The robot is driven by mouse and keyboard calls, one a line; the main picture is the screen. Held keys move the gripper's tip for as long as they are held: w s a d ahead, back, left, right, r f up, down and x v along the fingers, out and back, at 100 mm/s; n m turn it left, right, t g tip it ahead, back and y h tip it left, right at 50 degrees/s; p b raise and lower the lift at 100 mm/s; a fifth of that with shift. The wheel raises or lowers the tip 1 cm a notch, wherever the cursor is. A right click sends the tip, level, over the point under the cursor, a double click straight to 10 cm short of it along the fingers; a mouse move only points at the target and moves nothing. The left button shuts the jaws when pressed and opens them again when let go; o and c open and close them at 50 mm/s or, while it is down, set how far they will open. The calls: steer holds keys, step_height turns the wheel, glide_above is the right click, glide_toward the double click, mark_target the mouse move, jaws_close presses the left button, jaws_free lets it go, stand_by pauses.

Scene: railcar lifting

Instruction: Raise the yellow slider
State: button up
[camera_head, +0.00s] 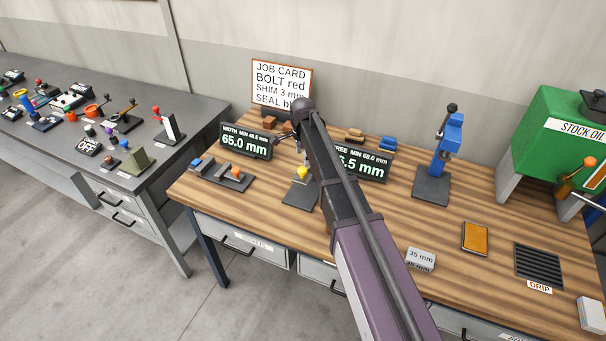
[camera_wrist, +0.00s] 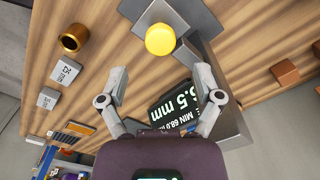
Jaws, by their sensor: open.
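The yellow slider (camera_head: 302,172) shows as a small yellow piece on a dark-based stand (camera_head: 300,195) in the head view, beside my arm. In the wrist view a round yellow knob (camera_wrist: 160,39) lies at top centre, with grey parts of its stand around it. My gripper (camera_wrist: 161,72) is open and empty, its two fingers spread to either side below the knob in the picture. No contact with the knob is visible. In the head view my arm largely hides my gripper and part of the stand.
A display reading 65.0 mm (camera_head: 246,142) stands left of the stand. Another display (camera_head: 362,164) is partly behind my arm. A blue tool on a stand (camera_head: 448,145) is to the right. A 35 mm block (camera_head: 421,257) lies near the front edge.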

mark_target(302, 169)
steer(key=shift+f+b, duration=2.6)
steer(key=shift+f, duration=0.35)
